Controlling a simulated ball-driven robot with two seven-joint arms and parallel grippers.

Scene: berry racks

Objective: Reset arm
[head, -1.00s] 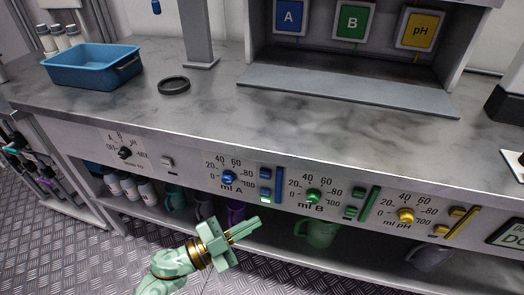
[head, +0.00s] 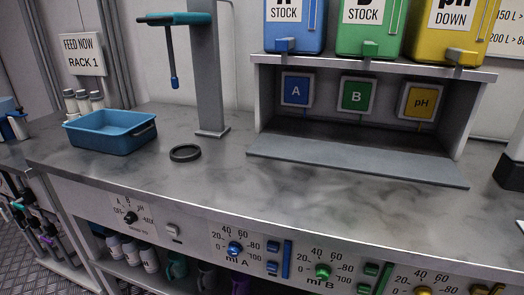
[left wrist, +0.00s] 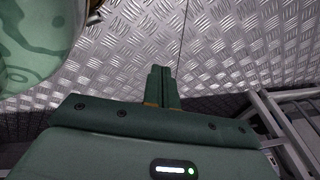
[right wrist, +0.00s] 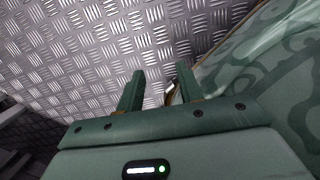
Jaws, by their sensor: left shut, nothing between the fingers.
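My left gripper (left wrist: 161,86) shows in the left wrist view with its two fingers together and nothing between them. It points over the patterned metal floor. My right gripper (right wrist: 158,90) shows in the right wrist view with its fingers apart and nothing between them, also over the floor. Neither gripper shows in the head view now. Part of my own pale green body shows at the edge of each wrist view.
A grey bench (head: 215,188) fills the head view, with a blue tray (head: 109,145) and a black ring (head: 185,153) on it. Blue, green and yellow stock containers (head: 370,52) stand on a shelf. In the left wrist view, a metal frame (left wrist: 283,130) stands right of the gripper.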

